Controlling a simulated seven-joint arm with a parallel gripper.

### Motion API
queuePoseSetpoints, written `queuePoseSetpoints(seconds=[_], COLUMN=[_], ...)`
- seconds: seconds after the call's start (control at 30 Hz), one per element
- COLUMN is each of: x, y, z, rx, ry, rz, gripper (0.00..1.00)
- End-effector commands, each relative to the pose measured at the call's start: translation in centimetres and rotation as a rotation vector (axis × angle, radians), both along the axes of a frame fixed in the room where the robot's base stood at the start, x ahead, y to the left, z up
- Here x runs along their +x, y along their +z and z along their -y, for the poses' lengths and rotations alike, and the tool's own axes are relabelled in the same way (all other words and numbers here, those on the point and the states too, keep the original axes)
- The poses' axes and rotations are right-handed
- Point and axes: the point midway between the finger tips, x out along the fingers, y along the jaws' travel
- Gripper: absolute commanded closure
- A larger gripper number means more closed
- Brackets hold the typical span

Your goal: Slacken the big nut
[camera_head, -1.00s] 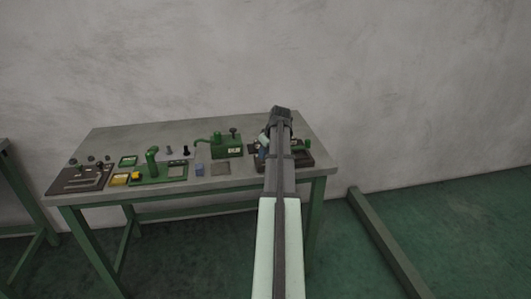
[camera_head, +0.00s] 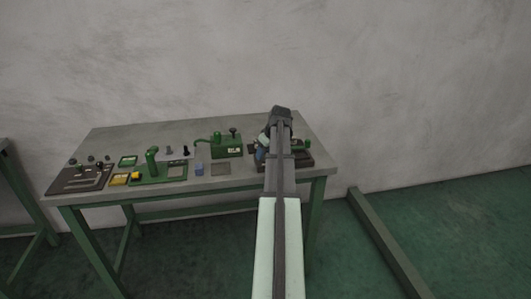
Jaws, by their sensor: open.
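My arm reaches from the lower middle over the right part of the bench and covers much of what is under it. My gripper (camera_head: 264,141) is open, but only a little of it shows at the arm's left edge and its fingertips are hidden. Beneath it is a dark base plate (camera_head: 303,161) with a green part (camera_head: 301,145) to the right of the arm. I cannot make out the big nut; it may be hidden behind the arm. Whether the gripper touches anything there cannot be told.
On the bench (camera_head: 119,143), left of the arm, stand a green box with a lever (camera_head: 227,147), a green upright handle (camera_head: 152,161), a small blue block (camera_head: 199,169) and a dark slotted panel (camera_head: 79,178). The back left bench top is clear. The wall (camera_head: 400,80) rises behind.

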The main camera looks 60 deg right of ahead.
Motion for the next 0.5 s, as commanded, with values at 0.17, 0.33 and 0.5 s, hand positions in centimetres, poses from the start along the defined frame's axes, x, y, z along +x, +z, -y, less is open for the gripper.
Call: queuePoseSetpoints(seconds=[0.17,0.33,0.5], x=[-0.5,-1.5,-2.6], y=[1.1,3.6,6.5], z=[-0.1,-0.3,-0.6], rx=[-0.001,-0.002,-0.002], ry=[0.000,-0.002,-0.001], rz=[0.001,0.001,0.001], gripper=[0.47,0.47,0.47])
